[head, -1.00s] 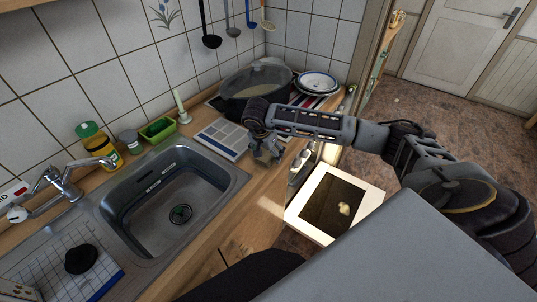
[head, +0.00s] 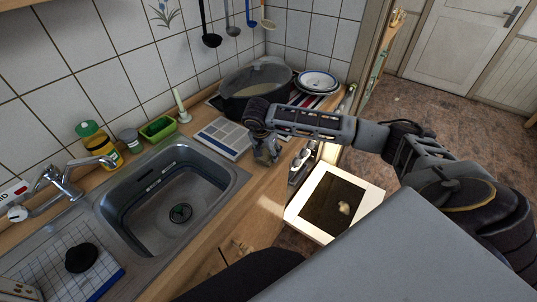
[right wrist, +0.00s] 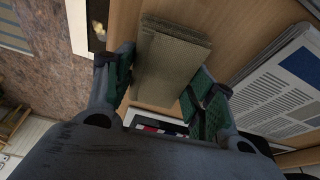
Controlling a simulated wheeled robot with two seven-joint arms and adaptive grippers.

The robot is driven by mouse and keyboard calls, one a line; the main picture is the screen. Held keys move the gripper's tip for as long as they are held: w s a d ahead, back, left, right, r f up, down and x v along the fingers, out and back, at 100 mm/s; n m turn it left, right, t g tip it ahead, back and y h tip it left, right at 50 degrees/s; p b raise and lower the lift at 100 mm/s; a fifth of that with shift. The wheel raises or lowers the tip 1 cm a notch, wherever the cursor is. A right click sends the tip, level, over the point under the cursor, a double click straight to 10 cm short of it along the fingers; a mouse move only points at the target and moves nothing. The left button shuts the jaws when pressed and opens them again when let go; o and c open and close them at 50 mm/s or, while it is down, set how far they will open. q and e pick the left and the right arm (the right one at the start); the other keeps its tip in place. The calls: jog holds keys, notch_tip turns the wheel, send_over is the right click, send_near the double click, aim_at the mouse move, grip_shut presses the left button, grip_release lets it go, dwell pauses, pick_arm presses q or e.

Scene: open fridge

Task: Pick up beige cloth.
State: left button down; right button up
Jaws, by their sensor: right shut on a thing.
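The beige cloth (right wrist: 176,48) is a folded, ribbed piece lying at the edge of the wooden counter in the right wrist view. My right gripper (right wrist: 164,76) has its green-padded fingers on either side of the cloth and is shut on it. In the head view my right gripper (head: 267,155) points down at the counter, just right of the printed paper; the cloth is not clearly made out there behind the fingers. My left gripper is not in view.
A printed paper (head: 222,137) lies beside my right gripper. A large dark pot (head: 256,90) and stacked plates (head: 318,82) stand behind it. The sink (head: 175,200) is to the left. An open white fridge compartment (head: 374,198) is below right.

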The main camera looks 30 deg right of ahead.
aim_at(268, 152)
jog(key=shift+r, duration=0.15)
notch_tip(268, 152, up, 10)
jog(key=b, duration=0.1)
dwell(0.7)
jog(key=shift+o, duration=1.4)
jog(key=shift+c, duration=1.3)
jog(key=shift+a+f, duration=0.1)
jog(key=shift+f, duration=0.15)
